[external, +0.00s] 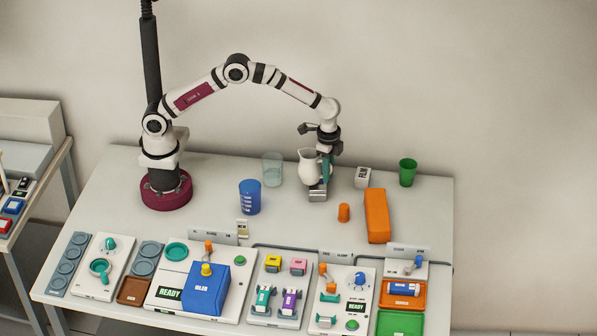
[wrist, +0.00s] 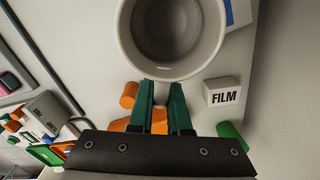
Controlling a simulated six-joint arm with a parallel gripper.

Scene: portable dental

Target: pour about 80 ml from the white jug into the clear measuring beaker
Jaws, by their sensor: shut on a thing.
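The white jug (external: 308,165) is upright, left of my gripper in the external view. My gripper (external: 325,172) points down, its green fingers shut on the jug's right side. In the wrist view the jug (wrist: 123,45) is seen from above, its round mouth open and its inside grey; I cannot tell the liquid level. The fingertips of my gripper (wrist: 162,86) meet the jug's near side there. The clear measuring beaker (external: 272,168) stands upright on the table, left of the jug and apart from it. Any contents are hard to make out.
A small grey block (external: 318,194) is just below the jug. A blue cup (external: 250,197) stands front-left of the beaker. To the right are a FILM box (external: 362,177), a green cup (external: 408,172), an orange block (external: 377,215) and a small orange cylinder (external: 344,212). Devices fill the front.

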